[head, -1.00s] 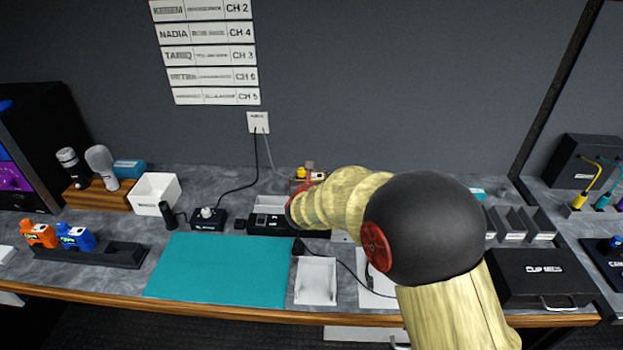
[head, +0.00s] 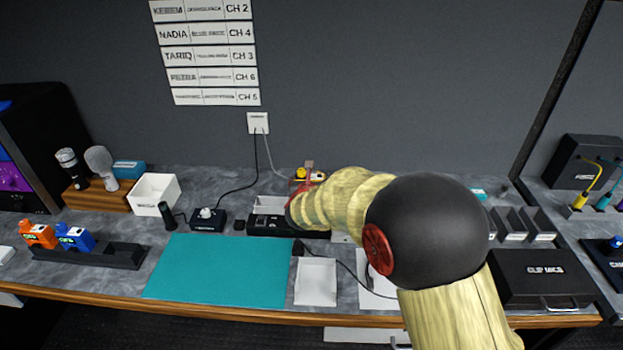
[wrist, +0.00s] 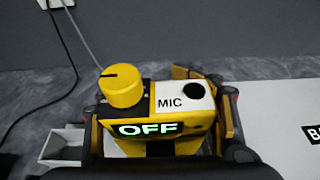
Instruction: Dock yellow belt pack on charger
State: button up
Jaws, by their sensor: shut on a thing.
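The yellow belt pack (wrist: 170,120) fills the middle of the wrist view, with a yellow knob, a white MIC label and a lit OFF display facing me. My gripper (wrist: 165,135) is shut on it, with a finger at each side. In the head view the pack (head: 301,173) shows only as a small yellow patch beyond my arm, at the back of the bench. A long black charger (head: 122,256) lies at the bench's left. An orange pack (head: 40,234) and a blue pack (head: 76,237) stand in its left part; its right part is bare.
A teal mat (head: 225,270) covers the bench between charger and arm. A white box (head: 155,193), a small black knob unit (head: 207,220) and a black slotted unit (head: 275,226) stand behind it. A white tray (head: 316,283) lies right of the mat. Cables run from the wall outlet (head: 258,123).

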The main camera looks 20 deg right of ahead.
jog(key=shift+f+b, duration=2.25)
jog(key=o, duration=1.6)
jog(key=shift+f, duration=0.2)
jog(key=shift+s+f, duration=0.1)
jog(key=v, duration=1.2)
jog(key=shift+a+r, duration=0.1)
jog(key=shift+r, duration=0.15)
